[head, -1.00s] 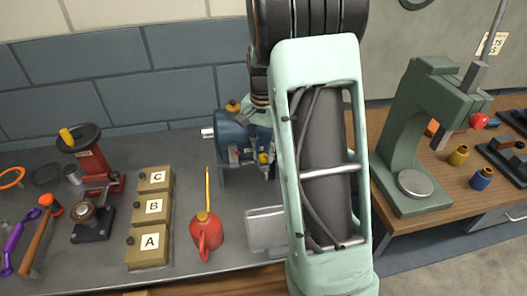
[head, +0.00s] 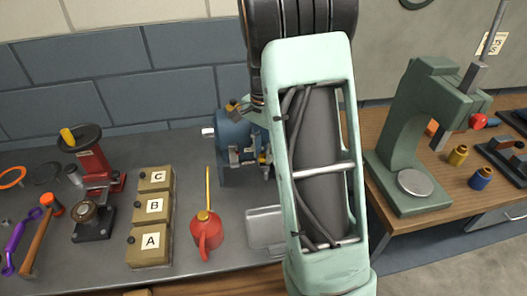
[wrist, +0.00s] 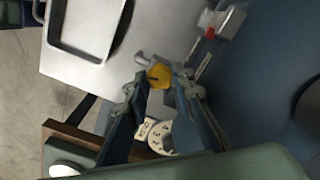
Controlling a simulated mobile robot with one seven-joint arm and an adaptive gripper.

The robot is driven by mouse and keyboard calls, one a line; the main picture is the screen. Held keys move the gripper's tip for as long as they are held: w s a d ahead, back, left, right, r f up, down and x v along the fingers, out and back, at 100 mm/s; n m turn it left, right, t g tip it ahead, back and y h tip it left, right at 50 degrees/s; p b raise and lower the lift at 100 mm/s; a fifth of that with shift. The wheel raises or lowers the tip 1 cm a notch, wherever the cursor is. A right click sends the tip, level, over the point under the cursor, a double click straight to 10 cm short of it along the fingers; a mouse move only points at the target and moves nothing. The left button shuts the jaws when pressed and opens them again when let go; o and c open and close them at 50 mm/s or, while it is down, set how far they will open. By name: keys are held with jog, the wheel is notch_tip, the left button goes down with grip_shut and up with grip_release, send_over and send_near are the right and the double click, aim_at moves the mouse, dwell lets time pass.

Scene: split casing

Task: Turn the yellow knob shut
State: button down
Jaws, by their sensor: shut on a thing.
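The yellow knob (wrist: 159,75) shows in the wrist view, between the tips of my gripper (wrist: 162,84). The two fingers are shut on it from either side. The blue casing (head: 234,142) stands on the grey bench in the head view, left of my arm and partly hidden by it. In the wrist view a blue body (wrist: 250,85) fills the right side. A cream dial with dark marks (wrist: 155,133) lies between the fingers, behind the knob. My fingers are hidden by my own arm in the head view.
A shallow grey tray (head: 263,213) lies in front of the casing. A red oil can (head: 207,235) and boxes A, B and C (head: 150,237) stand to the left. A green press (head: 408,125) stands on the wooden table at right.

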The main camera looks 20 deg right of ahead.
aim_at(264, 157)
jog(key=c, duration=1.7)
grip_release()
jog(key=shift+o, duration=0.2)
jog(key=shift+w+r, duration=0.1)
jog(key=shift+r, duration=0.25)
jog(key=shift+s+r, duration=0.2)
jog(key=shift+r, duration=3.5)
